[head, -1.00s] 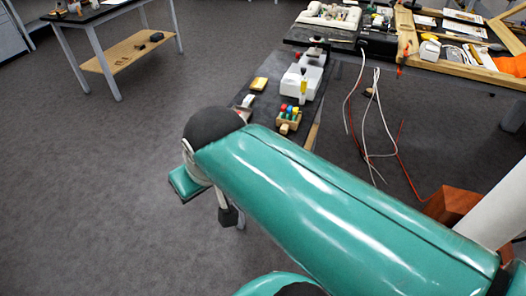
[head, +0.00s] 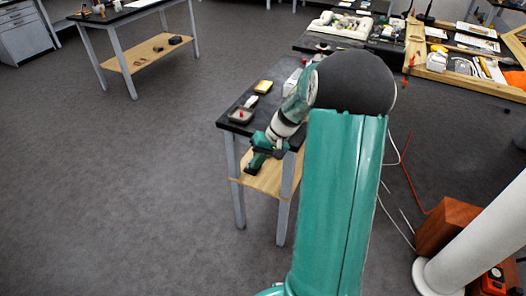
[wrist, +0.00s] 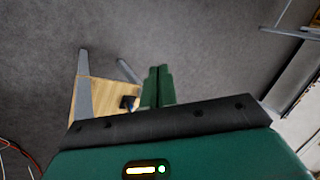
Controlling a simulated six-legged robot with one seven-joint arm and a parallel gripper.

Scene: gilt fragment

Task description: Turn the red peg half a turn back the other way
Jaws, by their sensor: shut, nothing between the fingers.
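I do not see the red peg for certain now. The block with coloured pegs that showed on the small dark table (head: 226,121) is hidden behind my arm in the head view. My gripper (head: 251,170) hangs at the table's near edge, pointing down. In the wrist view my gripper (wrist: 158,72) has its two green fingers together, with nothing between them. Below it the wrist view shows floor and the table's wooden lower shelf (wrist: 100,98), with no peg.
A small dish (head: 238,119) with something red in it and a yellow block (head: 264,86) lie on the small table. A larger bench (head: 380,50) stands behind, crowded with items. Loose cables (head: 409,172) hang right of my arm.

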